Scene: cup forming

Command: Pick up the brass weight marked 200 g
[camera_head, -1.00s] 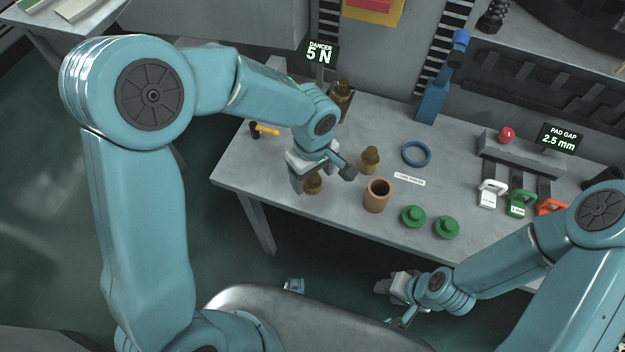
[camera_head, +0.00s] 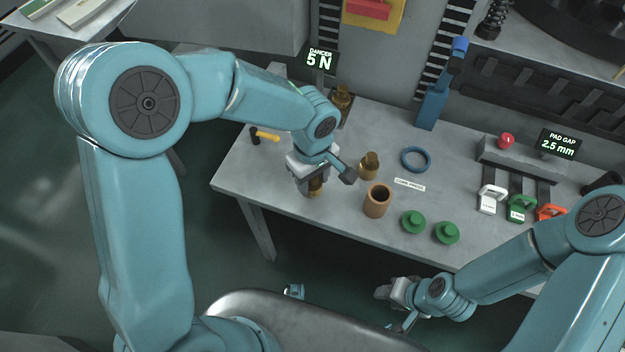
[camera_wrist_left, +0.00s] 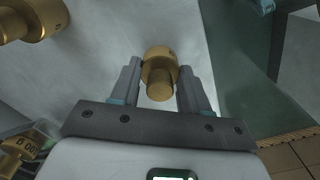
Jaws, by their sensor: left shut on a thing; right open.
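A small brass weight (camera_head: 315,187) stands near the front left edge of the table, mostly hidden under my left gripper (camera_head: 318,183). In the left wrist view my left gripper (camera_wrist_left: 160,85) is shut on this brass weight (camera_wrist_left: 159,72), one finger on each side. Its mark is not readable. A second brass weight (camera_head: 369,166) stands to the right, and a larger one (camera_head: 341,100) is further back by the display. I cannot read their marks in the head view. My right gripper (camera_head: 392,305) is open and empty in front of the table.
A brown cup (camera_head: 377,202) stands right of the held weight. A blue ring (camera_head: 415,159), a small hammer (camera_head: 264,135) and white, green and red clips (camera_head: 521,207) also lie on the table (camera_head: 330,225).

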